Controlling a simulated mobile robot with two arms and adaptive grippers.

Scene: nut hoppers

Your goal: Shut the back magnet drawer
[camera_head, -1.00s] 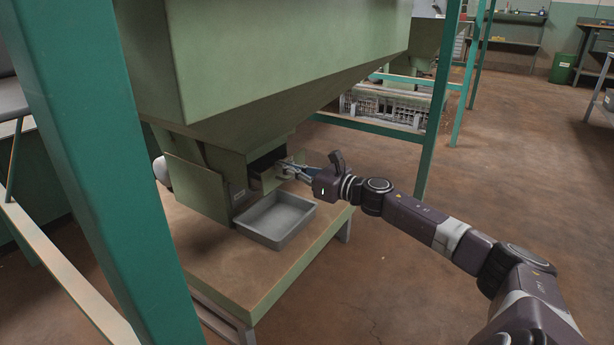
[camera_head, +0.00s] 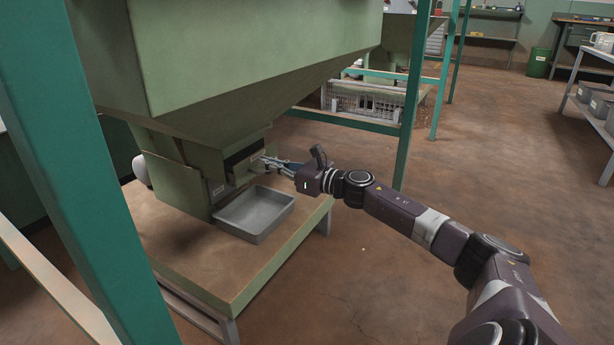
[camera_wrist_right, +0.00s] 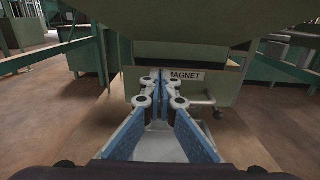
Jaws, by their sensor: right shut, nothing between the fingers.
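The magnet drawer (camera_head: 257,159) is under the green hopper, on its right side in the head view. A dark gap shows above its body, so it stands at least partly out. In the right wrist view its green front (camera_wrist_right: 225,86) carries a MAGNET label (camera_wrist_right: 187,76) and a small handle (camera_wrist_right: 202,103). My right gripper (camera_head: 268,160) is shut and empty at the drawer front; its fingertips (camera_wrist_right: 156,76) are just left of the label. I cannot tell whether they touch the front. My left gripper is not in view.
A grey tray (camera_head: 255,214) rests on the low green-edged table (camera_head: 190,262) below the drawer. The hopper (camera_head: 240,60) overhangs the gripper. A green post (camera_head: 413,110) stands behind my right arm. Open floor (camera_head: 400,280) lies to the right.

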